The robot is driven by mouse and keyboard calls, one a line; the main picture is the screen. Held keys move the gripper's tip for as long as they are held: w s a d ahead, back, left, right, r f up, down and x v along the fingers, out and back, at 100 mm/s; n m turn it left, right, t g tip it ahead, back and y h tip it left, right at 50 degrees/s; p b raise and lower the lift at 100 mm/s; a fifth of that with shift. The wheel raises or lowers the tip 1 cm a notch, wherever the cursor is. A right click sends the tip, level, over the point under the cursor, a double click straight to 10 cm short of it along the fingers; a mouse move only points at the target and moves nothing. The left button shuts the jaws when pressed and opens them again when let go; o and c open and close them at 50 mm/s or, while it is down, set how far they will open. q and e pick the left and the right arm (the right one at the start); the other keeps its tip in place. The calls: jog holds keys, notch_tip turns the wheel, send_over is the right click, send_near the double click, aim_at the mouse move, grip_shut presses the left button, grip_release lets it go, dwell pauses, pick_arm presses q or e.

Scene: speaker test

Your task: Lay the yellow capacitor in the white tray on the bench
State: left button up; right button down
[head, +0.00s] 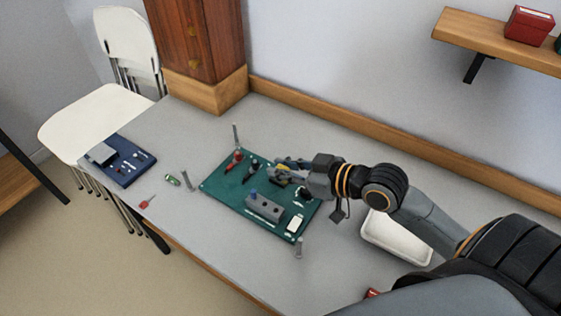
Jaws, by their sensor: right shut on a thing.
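My right gripper (282,171) is over the far right part of the green circuit board (232,194), shut on a small yellow thing (284,168), which looks like the yellow capacitor. The fingers hide part of it, and I cannot tell whether it touches the board. The white tray (392,240) lies on the grey bench (205,238) to the right of the board; my right arm passes over its far side and hides part of it. I see nothing in the visible part of the tray. My left gripper is not in view.
A dark blue board (128,168), a small green piece (172,180) and a red piece (146,202) lie left. A wooden cabinet (195,45) stands behind. The front bench is mostly clear.

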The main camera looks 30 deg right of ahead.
jog(key=s+a+r+p, duration=0.2)
jog(key=s+r+p, duration=0.1)
jog(key=s, duration=0.3)
jog(key=shift+a+p, duration=0.15)
jog(key=shift+p, duration=0.2)
